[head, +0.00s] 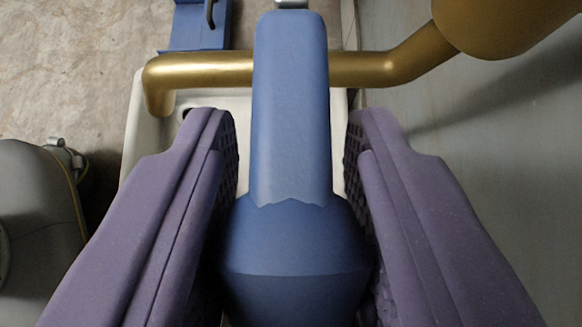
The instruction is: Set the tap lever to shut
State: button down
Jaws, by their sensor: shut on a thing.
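The blue tap lever (290,110) runs up the middle of the head view, with a long flat part and a wide rounded blue end below it. My gripper (288,150) has its two purple jaws on either side of the lever. The jaws are shut on the rounded blue end, while gaps show beside the narrower part. A brass spout (205,71) passes behind the lever and bends down at its left end. The thick brass tap body (505,22) is at upper right. How the lever joins the tap is hidden.
A white basin (133,133) lies below the spout, mostly hidden by my jaws. A grey rounded object (35,215) stands at left. A blue box with a dark handle (196,27) is at the top left. A grey wall or panel (500,150) borders the right side.

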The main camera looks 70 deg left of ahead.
jog(key=c, duration=1.1)
grip_release()
jog(key=shift+d, duration=0.1)
jog(key=p+v, duration=0.2)
jog(key=v, duration=0.5)
jog(key=shift+s+d+r+p, duration=0.15)
jog(key=shift+d+r+p, duration=0.1)
jog(key=shift+p, duration=0.1)
